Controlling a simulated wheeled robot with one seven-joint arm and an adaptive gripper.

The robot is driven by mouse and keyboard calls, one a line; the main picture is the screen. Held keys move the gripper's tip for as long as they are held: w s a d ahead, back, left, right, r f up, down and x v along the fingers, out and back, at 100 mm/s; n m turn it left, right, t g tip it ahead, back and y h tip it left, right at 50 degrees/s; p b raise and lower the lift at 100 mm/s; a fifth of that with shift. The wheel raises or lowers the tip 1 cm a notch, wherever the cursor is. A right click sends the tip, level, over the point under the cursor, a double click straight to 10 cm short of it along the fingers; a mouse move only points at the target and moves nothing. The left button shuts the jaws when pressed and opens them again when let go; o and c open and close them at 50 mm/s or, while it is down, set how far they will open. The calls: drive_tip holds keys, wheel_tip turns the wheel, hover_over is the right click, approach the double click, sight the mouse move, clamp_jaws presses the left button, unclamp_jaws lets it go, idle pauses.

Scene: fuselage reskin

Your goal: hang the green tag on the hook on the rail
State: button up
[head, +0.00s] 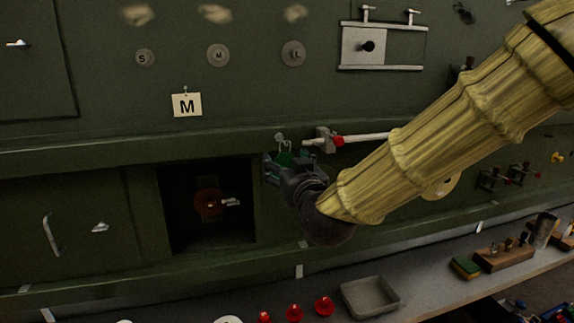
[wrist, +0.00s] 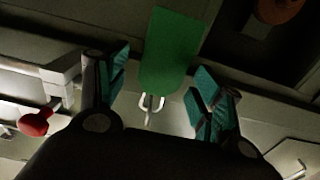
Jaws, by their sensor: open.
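The green tag (wrist: 172,50) fills the upper middle of the wrist view. It lies between the two teal-padded fingers of my gripper (wrist: 160,82), with a gap on each side. A pale wire hook (wrist: 150,103) meets the tag's lower end in that view; I cannot tell whether it passes through the tag. In the head view the tag (head: 285,158) shows as a small green patch just under the hook (head: 280,139), at the ledge-like rail (head: 230,140). My gripper (head: 285,168) is open around it and hides part of it.
Right of the hook, a pale bracket (head: 322,139) and red knob (head: 338,141) sit on a white rod (head: 365,138). A dark open bay (head: 210,235) lies below left. The bench below holds a grey tray (head: 370,297) and red knobs (head: 294,312).

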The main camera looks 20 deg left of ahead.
drive_tip(key=v, duration=1.2)
drive_tip(key=d+f+m+g+h+b, duration=0.15)
drive_tip(key=d+f, duration=0.35)
drive_tip(key=f, duration=0.9)
drive_tip(key=d+f+m+g+h+b, duration=0.1)
drive_tip(key=d+f+g+h, duration=0.15)
drive_tip(key=d+f, duration=0.75)
drive_tip(key=d+f+m+g+h+b, duration=0.1)
drive_tip(key=f+m+g+h, duration=0.15)
drive_tip(key=f, duration=1.65)
drive_tip(key=s+d+f+m+g+h+b, duration=0.1)
drive_tip(key=s+d+f+g, duration=0.1)
drive_tip(key=s+d+f, duration=0.55)
drive_tip(key=s+d+f+g+h, duration=0.1)
drive_tip(key=s+d+f+g, duration=0.3)
drive_tip(key=f, duration=0.6)
drive_tip(key=s+d+f+g+b, duration=0.1)
drive_tip(key=s+d+f, duration=0.3)
drive_tip(key=s, duration=0.4)
drive_tip(key=s+d+f+m+g+h, duration=0.1)
drive_tip(key=s+d+f, duration=0.4)
drive_tip(key=s+f, duration=0.2)
drive_tip(key=shift+s+b, duration=0.35)
drive_tip(key=shift+s, duration=0.45)
drive_tip(key=shift+g+h, duration=0.25)
